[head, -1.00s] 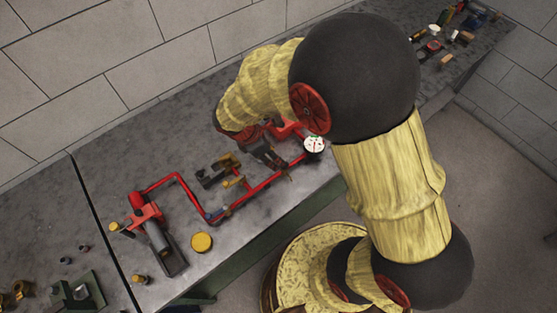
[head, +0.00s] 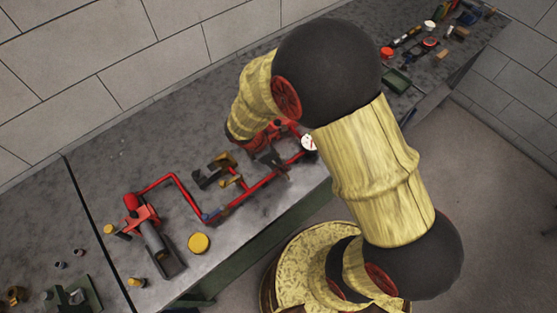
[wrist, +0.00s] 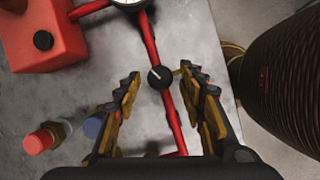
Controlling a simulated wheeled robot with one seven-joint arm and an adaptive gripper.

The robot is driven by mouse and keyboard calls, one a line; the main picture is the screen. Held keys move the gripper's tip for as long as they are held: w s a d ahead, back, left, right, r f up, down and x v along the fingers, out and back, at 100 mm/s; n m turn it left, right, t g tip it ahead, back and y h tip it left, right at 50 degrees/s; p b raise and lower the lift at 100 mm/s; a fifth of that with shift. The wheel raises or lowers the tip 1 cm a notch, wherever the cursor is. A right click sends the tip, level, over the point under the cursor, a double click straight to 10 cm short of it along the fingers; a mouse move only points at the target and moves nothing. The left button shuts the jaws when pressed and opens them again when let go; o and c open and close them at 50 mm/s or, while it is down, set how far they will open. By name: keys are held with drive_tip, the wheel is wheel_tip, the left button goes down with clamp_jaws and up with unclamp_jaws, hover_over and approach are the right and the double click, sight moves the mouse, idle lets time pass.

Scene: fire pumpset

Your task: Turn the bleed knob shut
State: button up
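A small round black knob (wrist: 160,77) with a white pointer mark sits on the red pipe (wrist: 151,38); it looks like the bleed knob, though no label is readable. In the wrist view it lies between the fingertips of my gripper (wrist: 159,79). The gripper is open, and neither finger clearly touches the knob. The white mark points towards the upper left. In the head view my gripper (head: 269,164) is over the right part of the red pipework (head: 190,190), and the knob cannot be made out there.
A white-faced gauge (head: 309,142) stands close to the gripper. The wrist view shows a red box (wrist: 45,35) at upper left, red (wrist: 38,141) and blue (wrist: 93,127) parts at lower left, and a dark ribbed cylinder (wrist: 283,68) at right. A yellow disc (head: 199,243) lies near the bench's front.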

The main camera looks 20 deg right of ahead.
clamp_jaws()
drive_tip(key=shift+m, duration=0.3)
idle(0.3)
drive_tip(key=m+g+p, duration=0.1)
drive_tip(key=m, duration=0.1)
drive_tip(key=m+g+p, duration=0.1)
drive_tip(key=m, duration=0.1)
drive_tip(key=shift+w+d+r, duration=0.1)
drive_tip(key=shift+w, duration=0.1)
drive_tip(key=m+g+y+p, duration=0.1)
drive_tip(key=m, duration=0.2)
drive_tip(key=m+g+p, duration=0.1)
drive_tip(key=m, duration=0.2)
drive_tip(key=shift+w+d+m+y, duration=0.15)
drive_tip(key=shift+w+m+y, duration=0.05)
drive_tip(key=shift+m+y, duration=0.2)
drive_tip(key=m+y, duration=0.1)
drive_tip(key=m, duration=0.2)
drive_tip(key=m+y+p, duration=0.1)
drive_tip(key=m, duration=0.2)
drive_tip(key=shift+d+g, duration=0.2)
drive_tip(key=shift+g, duration=0.2)
drive_tip(key=m+y, duration=0.1)
drive_tip(key=m, duration=0.2)
drive_tip(key=m+y+p, duration=0.1)
drive_tip(key=m, duration=0.2)
drive_tip(key=shift+d+m+t+y, duration=0.2)
drive_tip(key=shift+m+t+y, duration=0.1)
drive_tip(key=shift+y, duration=0.1)
